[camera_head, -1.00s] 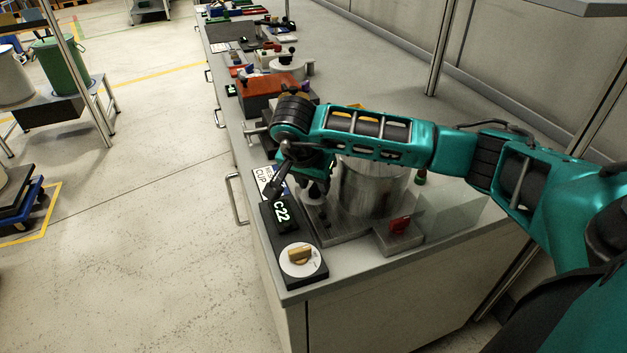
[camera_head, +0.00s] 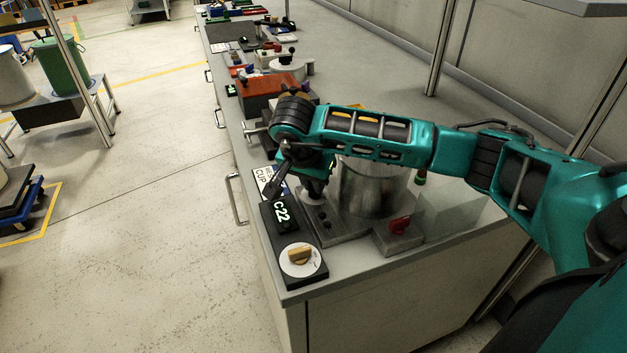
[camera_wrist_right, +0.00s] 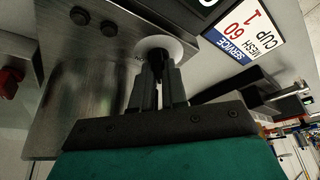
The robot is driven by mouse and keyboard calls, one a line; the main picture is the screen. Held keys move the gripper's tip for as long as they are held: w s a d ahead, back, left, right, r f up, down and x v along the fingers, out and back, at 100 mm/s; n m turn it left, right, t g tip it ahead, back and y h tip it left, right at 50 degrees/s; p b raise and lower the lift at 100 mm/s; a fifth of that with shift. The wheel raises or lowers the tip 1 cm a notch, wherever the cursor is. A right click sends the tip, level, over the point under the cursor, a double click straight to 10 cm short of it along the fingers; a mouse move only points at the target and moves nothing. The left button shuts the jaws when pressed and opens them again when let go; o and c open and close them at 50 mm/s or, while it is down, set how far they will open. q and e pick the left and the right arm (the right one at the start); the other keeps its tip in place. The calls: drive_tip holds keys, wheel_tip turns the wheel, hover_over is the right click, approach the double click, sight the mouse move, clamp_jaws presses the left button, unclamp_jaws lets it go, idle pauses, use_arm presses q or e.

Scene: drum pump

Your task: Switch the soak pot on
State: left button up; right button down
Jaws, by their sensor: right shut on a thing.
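The steel soak pot (camera_head: 372,190) stands on a metal base plate (camera_head: 343,232) at the near end of the bench. A small round white-collared knob (camera_head: 308,197) sits at the plate's left corner; its white collar (camera_wrist_right: 170,46) shows large in the right wrist view. My right gripper (camera_head: 316,190) points down at this knob, and in the wrist view its fingers (camera_wrist_right: 158,82) are closed around the dark stem at the collar. The stem is mostly hidden between the fingers. My left gripper is not in view.
A red switch (camera_head: 400,226) on a grey block is to the right. A service label (camera_wrist_right: 247,28) is close by. An orange-red box (camera_head: 268,92) stands farther back.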

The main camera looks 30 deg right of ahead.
drive_tip(key=shift+m, duration=0.3)
drive_tip(key=m, duration=0.1)
drive_tip(key=m+g, duration=0.1)
drive_tip(key=m, duration=0.1)
drive_tip(key=shift+w+m+h, duration=0.2)
drive_tip(key=shift+m+h, duration=0.1)
drive_tip(key=shift+h, duration=0.1)
drive_tip(key=m+g, duration=0.2)
drive_tip(key=m, duration=0.2)
drive_tip(key=shift+w+m, duration=0.1)
drive_tip(key=shift+m, duration=0.2)
drive_tip(key=m+g, duration=0.1)
drive_tip(key=m, duration=0.3)
drive_tip(key=shift+w+g+y, duration=0.1)
drive_tip(key=shift+g+y, duration=0.3)
drive_tip(key=shift+d+m+g+y, duration=0.1)
drive_tip(key=shift+m+g+y, duration=0.25)
drive_tip(key=shift+m, duration=0.9)
drive_tip(key=shift+m+g+y, duration=0.35)
drive_tip(key=shift+m, duration=0.9)
drive_tip(key=c, duration=1.2)
unclamp_jaws()
drive_tip(key=shift+o, duration=0.2)
